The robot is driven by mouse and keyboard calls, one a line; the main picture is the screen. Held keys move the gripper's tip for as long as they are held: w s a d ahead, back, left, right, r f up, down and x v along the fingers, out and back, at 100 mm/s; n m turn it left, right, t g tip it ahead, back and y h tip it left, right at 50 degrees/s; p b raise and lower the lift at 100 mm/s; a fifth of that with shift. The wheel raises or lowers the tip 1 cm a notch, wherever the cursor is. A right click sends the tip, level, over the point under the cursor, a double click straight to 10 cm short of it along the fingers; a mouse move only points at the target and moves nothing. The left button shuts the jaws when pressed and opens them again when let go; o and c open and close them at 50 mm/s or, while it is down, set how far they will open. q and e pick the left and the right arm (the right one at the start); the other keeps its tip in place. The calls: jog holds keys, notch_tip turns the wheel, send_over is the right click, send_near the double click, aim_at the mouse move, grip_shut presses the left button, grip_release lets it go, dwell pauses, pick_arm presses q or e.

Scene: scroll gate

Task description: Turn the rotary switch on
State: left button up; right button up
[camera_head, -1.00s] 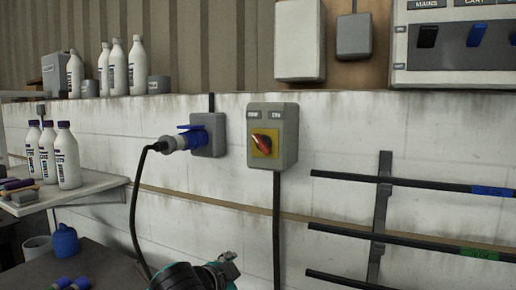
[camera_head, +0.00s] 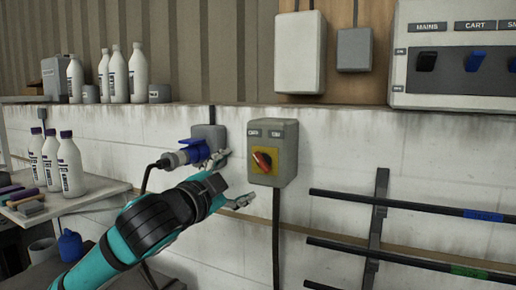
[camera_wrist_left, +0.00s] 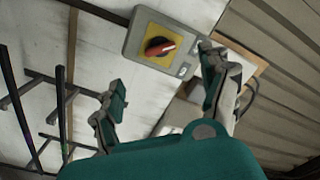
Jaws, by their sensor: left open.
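The rotary switch is a grey wall box (camera_head: 286,150) with a yellow plate and a red knob (camera_head: 262,160). Two small labels sit above the plate; the right one seems to read ON. The knob's handle slants, its upper end leaning left, toward the left label. My left gripper (camera_head: 233,178) is open and empty, just left of the box and apart from the knob. In the left wrist view, the red knob (camera_wrist_left: 160,47) lies ahead, beyond the spread fingers of the left gripper (camera_wrist_left: 162,71). My right gripper is not in view.
A blue plug in a grey socket (camera_head: 208,137) is close behind my left gripper, its black cable running down. Black horizontal bars (camera_head: 400,205) jut out at the right. White bottles (camera_head: 68,165) stand on a shelf at the left. A breaker panel (camera_head: 450,92) hangs upper right.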

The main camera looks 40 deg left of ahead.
aim_at(259, 164)
pick_arm(q)
jog(key=p+x, duration=0.3)
jog(key=x, duration=0.7)
jog(key=shift+w+r, duration=0.15)
jog(key=shift+w+a+p, duration=0.1)
jog(key=shift+w+p, duration=0.35)
jog(key=shift+p, duration=0.05)
jog(key=shift+w+a+f, duration=0.15)
jog(key=shift+w+f, duration=0.1)
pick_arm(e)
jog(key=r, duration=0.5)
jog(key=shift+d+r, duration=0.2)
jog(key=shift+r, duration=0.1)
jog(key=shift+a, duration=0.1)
pick_arm(q)
jog(key=c, duration=1.2)
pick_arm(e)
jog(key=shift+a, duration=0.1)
